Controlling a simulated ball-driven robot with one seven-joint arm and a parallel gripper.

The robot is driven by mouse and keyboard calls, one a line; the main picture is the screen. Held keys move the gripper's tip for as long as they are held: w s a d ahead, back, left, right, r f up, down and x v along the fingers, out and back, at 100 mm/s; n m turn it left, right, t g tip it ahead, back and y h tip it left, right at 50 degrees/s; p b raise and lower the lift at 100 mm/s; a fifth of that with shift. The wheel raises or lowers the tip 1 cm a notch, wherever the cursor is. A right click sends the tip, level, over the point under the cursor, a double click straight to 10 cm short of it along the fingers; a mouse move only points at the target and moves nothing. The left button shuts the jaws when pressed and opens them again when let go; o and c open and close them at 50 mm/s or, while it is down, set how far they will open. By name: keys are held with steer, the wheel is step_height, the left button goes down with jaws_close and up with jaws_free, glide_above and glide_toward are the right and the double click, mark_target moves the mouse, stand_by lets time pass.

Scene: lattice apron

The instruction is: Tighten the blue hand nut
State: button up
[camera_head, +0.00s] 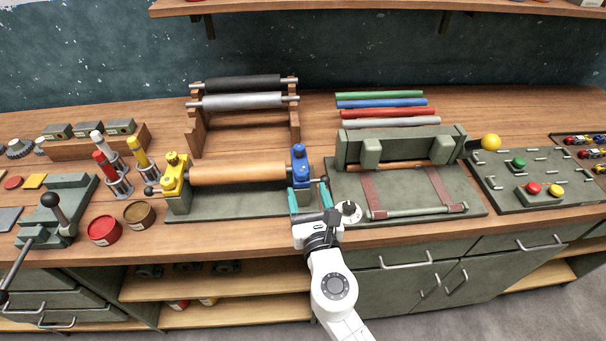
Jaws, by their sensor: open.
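The blue hand nut (299,151) sits on top of the blue bearing block (301,174), at the right end of a copper-brown roller (238,173). My gripper (310,199) is in front of and just below the blue block, its teal fingers apart, one at each side. The nut stands above and beyond the fingertips, clear of them. Nothing shows between the fingers except the lower part of the block and its stand. Whether the fingers touch the block, I cannot tell.
A yellow block (175,178) with a yellow nut holds the roller's left end. A dark ball-ended lever (323,181) and a round dial (348,209) are close to my gripper's right. A roller rack (198,134) stands behind. Red and brown tins (104,230) stand at the front left.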

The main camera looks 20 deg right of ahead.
mark_target(300, 176)
steer(key=shift+x, duration=2.7)
steer(key=shift+c, duration=0.2)
steer(key=c, duration=1)
steer(key=shift+w+a+m+g+h+p, duration=0.1)
steer(key=shift+a+m+g+h+p, duration=0.15)
steer(key=shift+m+g+h, duration=0.8)
steer(key=shift+w+a+m+g+h+p, duration=0.1)
steer(key=shift+a+m+g+h+p, duration=0.2)
steer(key=shift+m+h, duration=1.45)
steer(key=shift+d+n+h, duration=0.1)
steer(key=shift+n+h, duration=0.4)
steer(key=o, duration=1)
steer(key=shift+o, duration=0.2)
